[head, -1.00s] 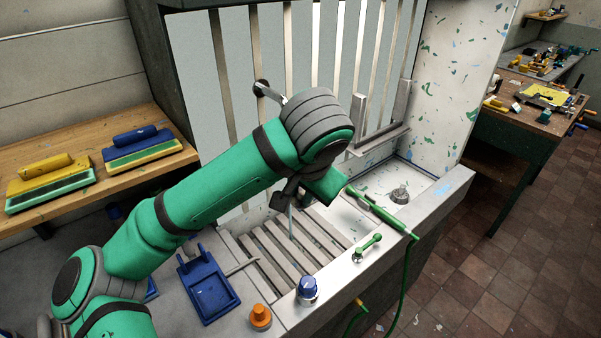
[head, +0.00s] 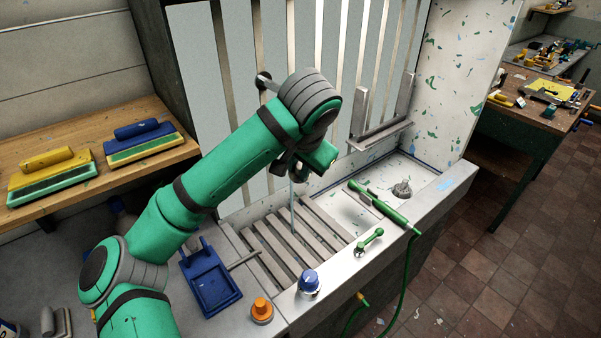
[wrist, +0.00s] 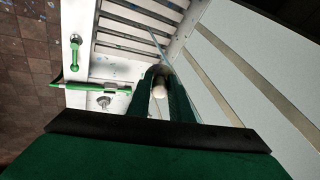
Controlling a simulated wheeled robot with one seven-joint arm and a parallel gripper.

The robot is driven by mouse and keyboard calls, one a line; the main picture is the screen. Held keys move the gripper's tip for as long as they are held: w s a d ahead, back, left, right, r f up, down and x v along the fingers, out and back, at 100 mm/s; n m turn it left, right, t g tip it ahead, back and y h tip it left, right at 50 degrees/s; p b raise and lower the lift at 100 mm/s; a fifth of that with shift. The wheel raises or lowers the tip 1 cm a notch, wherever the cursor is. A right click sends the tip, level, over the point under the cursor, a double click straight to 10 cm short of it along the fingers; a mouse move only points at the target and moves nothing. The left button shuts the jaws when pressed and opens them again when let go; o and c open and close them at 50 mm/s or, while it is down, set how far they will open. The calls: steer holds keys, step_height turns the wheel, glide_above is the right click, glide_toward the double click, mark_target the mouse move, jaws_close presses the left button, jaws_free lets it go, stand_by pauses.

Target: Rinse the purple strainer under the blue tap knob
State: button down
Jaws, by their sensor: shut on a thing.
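The blue tap knob (head: 308,282) stands on the front ledge of the sink. I cannot make out a purple strainer in either view. My gripper (wrist: 159,84) is shut on a pale rounded thing (wrist: 159,91); only its end shows, so I cannot tell what it is. In the head view my wrist hides most of the gripper, which is above the slatted sink rack (head: 275,250). A metal spout (head: 264,82) comes from the back wall and passes behind my wrist. A thin pale line like a water stream (head: 293,212) drops below the gripper.
An orange knob (head: 261,310) and a green lever (head: 369,239) flank the blue knob. A blue tray (head: 210,281) lies left of the rack. Upright slats (head: 288,100) stand close behind my wrist.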

steer(key=w+f, duration=0.1)
steer(key=w, duration=0.6)
steer(key=shift+a+f, duration=0.2)
steer(key=shift+a, duration=0.2)
steer(key=shift+d, duration=0.15)
stand_by(0.4)
steer(key=shift+d, duration=0.45)
steer(key=shift+a, duration=0.2)
steer(key=shift+a, duration=0.4)
steer(key=shift+d, duration=0.2)
steer(key=shift+d, duration=0.4)
